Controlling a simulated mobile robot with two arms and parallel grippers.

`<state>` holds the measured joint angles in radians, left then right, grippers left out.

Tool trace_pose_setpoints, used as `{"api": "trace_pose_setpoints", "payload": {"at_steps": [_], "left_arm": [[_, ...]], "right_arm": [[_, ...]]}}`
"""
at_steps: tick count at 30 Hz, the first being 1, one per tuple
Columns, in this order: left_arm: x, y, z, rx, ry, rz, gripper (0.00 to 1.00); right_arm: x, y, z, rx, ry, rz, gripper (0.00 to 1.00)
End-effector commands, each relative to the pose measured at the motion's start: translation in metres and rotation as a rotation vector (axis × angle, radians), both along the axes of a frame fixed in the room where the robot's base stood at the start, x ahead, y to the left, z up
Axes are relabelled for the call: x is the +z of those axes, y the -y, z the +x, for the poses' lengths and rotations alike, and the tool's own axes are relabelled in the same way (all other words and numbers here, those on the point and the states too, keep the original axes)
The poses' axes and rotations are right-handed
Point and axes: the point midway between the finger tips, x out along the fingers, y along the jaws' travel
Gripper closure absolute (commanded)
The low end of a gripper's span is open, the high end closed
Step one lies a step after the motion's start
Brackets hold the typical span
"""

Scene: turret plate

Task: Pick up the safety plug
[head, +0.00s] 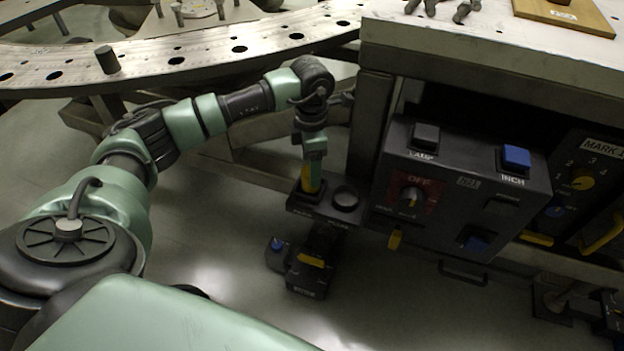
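A yellow upright piece, which looks like the safety plug (311,181), stands in the left place of a small dark holder (318,207) fixed beside the control box. My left gripper (315,157) points down directly over it, with its fingers at or around the plug's top. The fingers overlap in this view, so I cannot tell whether they are shut on it or only close to it. The plug's lower end is hidden in the holder. My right gripper is not in view.
The holder's right place has a dark round ring (345,198). A control box (462,190) with a red OFF switch panel and a blue INCH button is to the right. A dark pedestal unit (307,275) is below. A curved, holed metal plate (210,50) spans the upper left.

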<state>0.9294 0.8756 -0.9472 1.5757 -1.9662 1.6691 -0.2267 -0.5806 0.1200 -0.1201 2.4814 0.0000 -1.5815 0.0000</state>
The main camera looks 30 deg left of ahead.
Motion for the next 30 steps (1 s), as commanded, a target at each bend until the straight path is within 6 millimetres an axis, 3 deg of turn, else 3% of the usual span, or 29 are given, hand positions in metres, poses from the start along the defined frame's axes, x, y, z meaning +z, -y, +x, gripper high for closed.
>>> {"api": "trace_pose_setpoints", "payload": {"at_steps": [9, 17, 24, 30], "left_arm": [[-0.045, -0.001, 0.0, 0.001, -0.001, 0.0, 0.3], [-0.048, -0.001, 0.0, 0.0, 0.001, -0.001, 0.3], [-0.048, -0.001, 0.0, 0.0, 0.001, -0.001, 0.97], [-0.047, -0.001, 0.001, 0.001, 0.001, -0.001, 1.0]], "right_arm": [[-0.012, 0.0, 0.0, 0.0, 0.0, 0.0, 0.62], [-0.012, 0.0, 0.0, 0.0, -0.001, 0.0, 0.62], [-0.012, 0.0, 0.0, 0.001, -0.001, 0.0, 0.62], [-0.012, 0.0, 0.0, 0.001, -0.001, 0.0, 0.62]]}}
